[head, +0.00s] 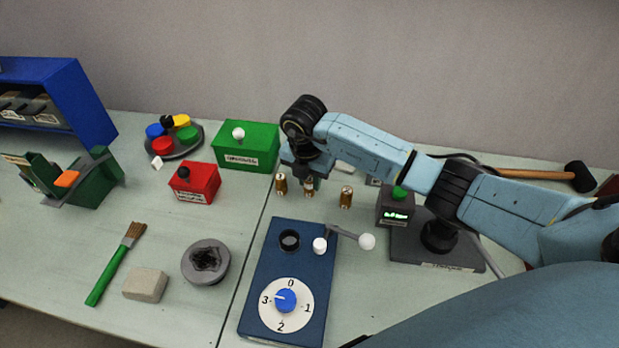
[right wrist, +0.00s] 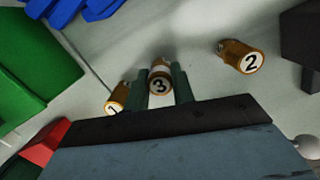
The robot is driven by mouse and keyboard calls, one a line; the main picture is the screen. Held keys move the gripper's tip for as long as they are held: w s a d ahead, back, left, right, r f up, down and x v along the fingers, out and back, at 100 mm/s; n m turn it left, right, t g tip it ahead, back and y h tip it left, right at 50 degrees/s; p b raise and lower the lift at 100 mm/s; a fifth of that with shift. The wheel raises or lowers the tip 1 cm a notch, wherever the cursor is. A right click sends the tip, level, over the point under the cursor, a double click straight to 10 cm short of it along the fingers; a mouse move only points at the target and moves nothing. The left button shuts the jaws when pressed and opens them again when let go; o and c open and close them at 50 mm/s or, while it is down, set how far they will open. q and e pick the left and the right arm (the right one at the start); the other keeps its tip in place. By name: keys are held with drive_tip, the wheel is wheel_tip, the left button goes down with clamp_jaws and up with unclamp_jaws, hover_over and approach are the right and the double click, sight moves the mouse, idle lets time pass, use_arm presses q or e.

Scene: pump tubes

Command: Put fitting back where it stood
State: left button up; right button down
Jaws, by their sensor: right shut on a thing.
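Three brass fittings are in a loose row on the table behind the blue panel. In the right wrist view they carry the numbers 1 (right wrist: 116,100), 3 (right wrist: 160,82) and 2 (right wrist: 243,57). My right gripper (head: 309,177) points down at the middle fitting and is shut on fitting 3 (head: 309,187), with one finger on each side. Fitting 1 (head: 281,184) is close on its left, and fitting 2 (head: 346,196) is farther off on its right. I cannot tell whether fitting 3 touches the table. My left gripper is not in view.
The blue panel (head: 262,262) with a dial and lever is in front. A green box (head: 262,158) and red box (head: 205,180) are on the left. Bare table lies between fitting 2 and that device.

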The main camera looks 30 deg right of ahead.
sight(307, 190)
drive_tip(key=shift+f, duration=0.1)
drive_tip(key=c, duration=1.2)
unclamp_jaws()
drive_tip(key=r, duration=0.8)
drive_tip(key=s+a+r, duration=0.1)
drive_tip(key=r, duration=0.3)
drive_tip(key=shift+r, duration=0.15)
